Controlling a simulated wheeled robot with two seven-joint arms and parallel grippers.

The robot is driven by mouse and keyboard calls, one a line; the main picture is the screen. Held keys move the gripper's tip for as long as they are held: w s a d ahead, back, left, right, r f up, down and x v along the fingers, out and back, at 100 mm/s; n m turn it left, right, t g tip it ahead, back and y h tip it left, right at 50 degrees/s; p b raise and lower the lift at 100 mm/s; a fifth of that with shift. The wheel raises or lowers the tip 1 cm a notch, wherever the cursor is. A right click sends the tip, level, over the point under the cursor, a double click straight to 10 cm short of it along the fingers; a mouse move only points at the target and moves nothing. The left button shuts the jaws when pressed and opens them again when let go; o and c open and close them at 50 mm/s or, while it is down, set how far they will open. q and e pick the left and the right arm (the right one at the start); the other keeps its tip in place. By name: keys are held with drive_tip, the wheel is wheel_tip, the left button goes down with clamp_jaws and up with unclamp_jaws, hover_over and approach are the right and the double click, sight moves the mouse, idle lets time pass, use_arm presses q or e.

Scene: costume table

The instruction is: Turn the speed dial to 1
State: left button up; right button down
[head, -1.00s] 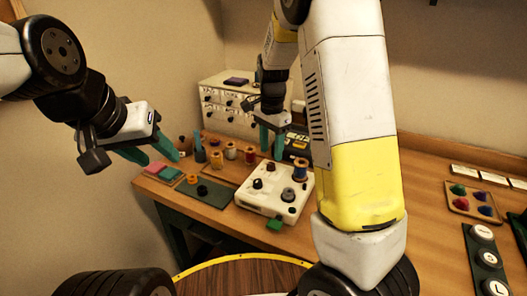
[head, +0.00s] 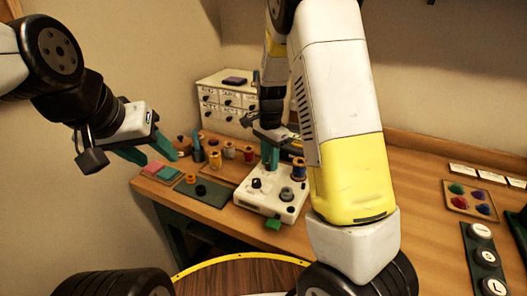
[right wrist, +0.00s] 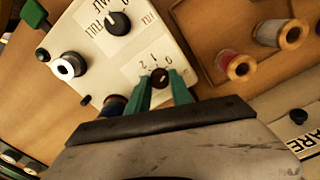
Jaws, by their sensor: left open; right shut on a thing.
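The white machine (head: 262,204) stands on the table in the head view. In the right wrist view its panel (right wrist: 97,45) carries a small dark brown speed dial (right wrist: 160,75) with the marks 2, 1 and 0 around it. My right gripper (right wrist: 163,84) is shut on this dial, one teal finger on each side. I cannot tell which mark the dial points at. In the head view my right gripper (head: 270,158) reaches down to the machine's back part and hides the dial. My left gripper (head: 148,155) is open and empty, above the table's left end.
A drawer cabinet (head: 226,101) is at the back.

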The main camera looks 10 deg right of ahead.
drive_tip(key=shift+n, duration=0.3)
drive_tip(key=n, duration=0.3)
drive_tip(key=shift+n, duration=2.5)
drive_tip(key=c, duration=1.1)
unclamp_jaws()
drive_tip(key=shift+c, duration=0.2)
wheel_tip(320, 180, up, 7)
drive_tip(key=shift+r, duration=0.4)
